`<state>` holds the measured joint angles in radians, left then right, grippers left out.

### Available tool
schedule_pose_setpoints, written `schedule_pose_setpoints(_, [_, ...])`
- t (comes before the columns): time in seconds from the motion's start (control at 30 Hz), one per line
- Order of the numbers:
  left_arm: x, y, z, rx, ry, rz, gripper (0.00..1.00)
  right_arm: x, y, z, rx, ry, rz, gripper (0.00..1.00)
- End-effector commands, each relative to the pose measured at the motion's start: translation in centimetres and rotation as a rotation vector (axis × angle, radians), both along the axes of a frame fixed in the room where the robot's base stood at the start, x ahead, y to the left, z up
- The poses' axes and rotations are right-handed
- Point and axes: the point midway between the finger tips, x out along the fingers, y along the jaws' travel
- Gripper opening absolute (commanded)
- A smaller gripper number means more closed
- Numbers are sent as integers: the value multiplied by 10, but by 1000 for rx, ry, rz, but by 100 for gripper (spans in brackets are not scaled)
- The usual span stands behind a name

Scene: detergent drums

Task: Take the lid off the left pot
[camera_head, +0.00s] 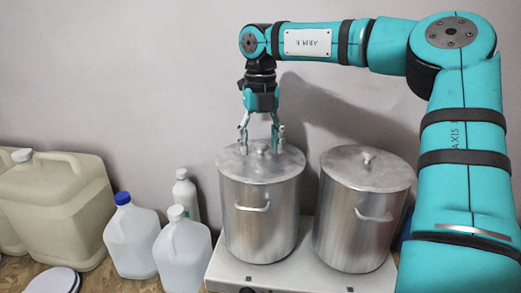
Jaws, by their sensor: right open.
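The left pot (262,217) is a tall silver metal pot with a side handle, standing on a white hot plate. Its lid (237,167) lies flat on top, with a small knob (262,149) in the middle. My right gripper (261,148) points straight down over this lid, its two fingers apart on either side of the knob. I cannot tell whether the fingertips touch the lid. The right pot (358,225) stands beside it with its own lid (368,168) and knob on. My left gripper is not in view.
A white hot plate (237,272) carries both pots. To the left stand a large beige canister (55,205), a jug with a blue cap (131,240), a white-capped jug (183,255) and a white bottle (186,192). A grey wall is close behind.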

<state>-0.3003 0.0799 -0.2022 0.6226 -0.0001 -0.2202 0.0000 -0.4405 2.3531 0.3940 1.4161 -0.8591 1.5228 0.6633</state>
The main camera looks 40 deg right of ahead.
Motion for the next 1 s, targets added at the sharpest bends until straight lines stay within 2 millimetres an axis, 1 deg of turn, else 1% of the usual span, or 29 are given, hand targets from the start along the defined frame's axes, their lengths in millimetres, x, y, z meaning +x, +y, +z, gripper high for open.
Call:
schedule_pose_setpoints(0.03, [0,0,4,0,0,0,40,-1,0,-4,1,3,0,59])
schedule_pose_setpoints(0.1, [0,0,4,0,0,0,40,0,0,-8,1,0,0,59])
schedule_pose_setpoints(0.3, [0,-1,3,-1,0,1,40,0,0,-9,0,0,0,59])
schedule_pose_setpoints(0.37, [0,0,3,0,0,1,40,0,0,-9,0,0,0,52])
schedule_pose_setpoints(0.77, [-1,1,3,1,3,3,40,0,0,-8,0,0,0,0])
schedule_pose_setpoints(1.0, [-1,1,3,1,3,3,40,0,0,-8,0,-2,0,0])
